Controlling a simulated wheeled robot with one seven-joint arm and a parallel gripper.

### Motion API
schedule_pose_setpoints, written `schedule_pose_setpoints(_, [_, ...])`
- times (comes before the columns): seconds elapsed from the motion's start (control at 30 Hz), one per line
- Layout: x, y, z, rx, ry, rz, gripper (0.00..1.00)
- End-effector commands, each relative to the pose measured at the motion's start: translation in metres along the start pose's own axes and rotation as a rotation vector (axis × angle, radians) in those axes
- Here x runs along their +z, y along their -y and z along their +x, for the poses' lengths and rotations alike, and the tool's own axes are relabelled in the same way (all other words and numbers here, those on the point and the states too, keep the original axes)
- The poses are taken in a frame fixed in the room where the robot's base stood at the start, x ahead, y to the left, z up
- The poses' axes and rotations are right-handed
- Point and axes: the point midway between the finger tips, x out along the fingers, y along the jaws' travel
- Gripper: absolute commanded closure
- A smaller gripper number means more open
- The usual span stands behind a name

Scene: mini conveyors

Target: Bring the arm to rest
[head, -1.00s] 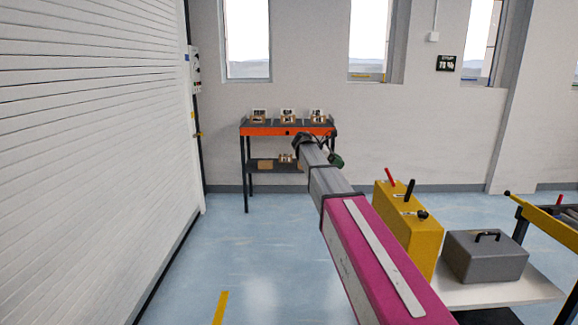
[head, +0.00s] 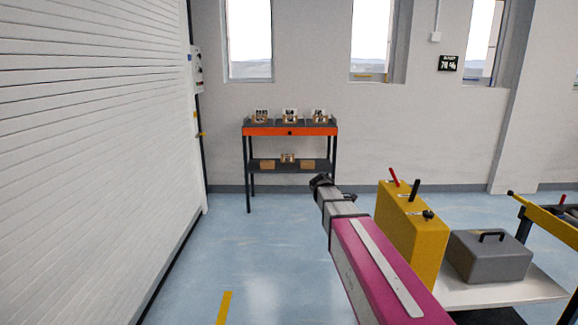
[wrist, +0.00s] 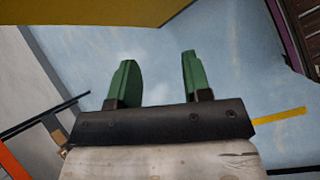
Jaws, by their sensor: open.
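My arm reaches forward from the lower right of the head view, its magenta link leading to a grey section with a dark end. The gripper's fingers are hidden in the head view. In the wrist view my gripper (wrist: 158,80) shows two green fingers standing wide apart. Nothing is between them, and blue floor shows through the gap. The gripper is clear of the orange-fronted workbench (head: 290,131) by the far wall.
Several small items stand on the workbench and its lower shelf. A yellow box (head: 412,240) with levers and a grey case (head: 488,258) sit on a white surface (head: 505,291) right of my arm. A white shutter (head: 95,140) lines the left. Floor (head: 265,250) is clear between.

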Motion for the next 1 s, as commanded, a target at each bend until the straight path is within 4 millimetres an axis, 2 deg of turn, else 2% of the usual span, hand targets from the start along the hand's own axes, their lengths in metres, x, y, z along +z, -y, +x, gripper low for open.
schedule_pose_setpoints(0.03, [0.005,0.034,0.020,-0.038,-0.046,0.077,0.55])
schedule_pose_setpoints(0.2, [0.001,0.120,0.067,-0.202,-0.201,0.408,0.55])
schedule_pose_setpoints(0.3, [0.001,0.167,0.084,-0.317,-0.264,0.609,0.55])
schedule_pose_setpoints(0.43, [0.001,0.212,0.096,-0.455,-0.309,0.831,0.55])
schedule_pose_setpoints(0.5, [0.001,0.228,0.098,-0.512,-0.321,0.919,0.55])
schedule_pose_setpoints(0.6, [0.001,0.242,0.101,-0.565,-0.327,0.999,0.55])
schedule_pose_setpoints(1.0, [0.000,0.245,0.101,-0.584,-0.329,1.030,0.55])
